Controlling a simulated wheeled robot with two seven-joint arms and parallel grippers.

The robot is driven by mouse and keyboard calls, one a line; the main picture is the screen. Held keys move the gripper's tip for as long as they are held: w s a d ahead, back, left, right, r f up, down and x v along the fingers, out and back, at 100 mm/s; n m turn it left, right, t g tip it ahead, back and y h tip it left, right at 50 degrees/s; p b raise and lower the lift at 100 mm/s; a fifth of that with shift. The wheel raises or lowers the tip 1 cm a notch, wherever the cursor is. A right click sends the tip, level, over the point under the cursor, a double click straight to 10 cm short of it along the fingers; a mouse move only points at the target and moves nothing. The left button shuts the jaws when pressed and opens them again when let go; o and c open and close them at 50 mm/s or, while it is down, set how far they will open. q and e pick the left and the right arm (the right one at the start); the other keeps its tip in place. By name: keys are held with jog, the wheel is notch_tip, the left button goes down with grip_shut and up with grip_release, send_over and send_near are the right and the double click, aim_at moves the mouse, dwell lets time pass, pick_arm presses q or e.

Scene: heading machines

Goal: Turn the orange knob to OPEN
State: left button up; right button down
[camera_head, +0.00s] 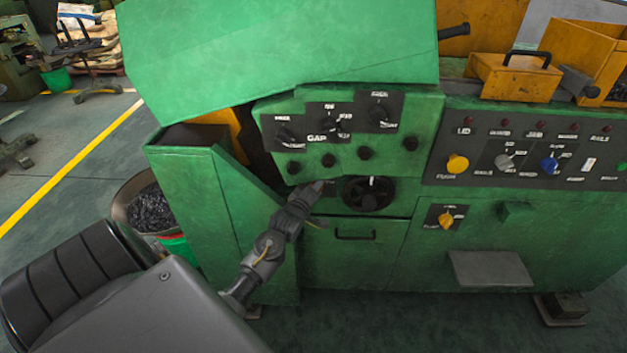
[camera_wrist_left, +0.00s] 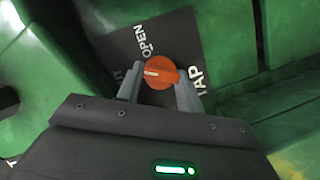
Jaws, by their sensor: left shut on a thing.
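The orange knob (camera_wrist_left: 160,72) sits on a dark label plate (camera_wrist_left: 190,38) in the left wrist view. The word OPEN is printed above and left of it, and TAP to its right. A short white mark on the knob points toward the left of that picture. My left gripper (camera_wrist_left: 158,92) has one finger on each side of the knob and is shut on it. In the head view my left gripper (camera_head: 314,190) reaches the green machine's front just left of a black handwheel; the knob is mostly hidden there. My right gripper is not in view.
The green machine (camera_head: 345,260) has a black handwheel (camera_head: 368,194) close right of my gripper and a drawer handle (camera_head: 355,235) below. A yellow knob (camera_head: 446,219) and a control panel (camera_head: 530,150) lie farther right. A bin of dark parts (camera_head: 152,212) stands at left.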

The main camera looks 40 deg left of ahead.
pick_arm(q)
jog(key=shift+w+d+r+m+g+y+p, duration=0.1)
jog(key=shift+m+g+y+p, duration=0.55)
jog(key=shift+m+p, duration=0.85)
jog(key=shift+w+d+r+m+g+y+p, duration=0.15)
jog(key=shift+m+g+y+p, duration=0.5)
jog(key=shift+m+p, duration=0.8)
jog(key=shift+d+m+g+y+p, duration=0.1)
jog(key=shift+m+g+y+p, duration=0.3)
jog(key=shift+m+g+p, duration=1)
jog(key=shift+n+t+p, duration=0.25)
jog(key=shift+t+p, duration=0.25)
jog(key=shift+p, duration=0.05)
jog(key=o, duration=0.7)
jog(key=b+v, duration=0.1)
jog(key=v, duration=0.9)
jog(key=shift+s+d, duration=0.25)
jog(key=shift+s, duration=0.05)
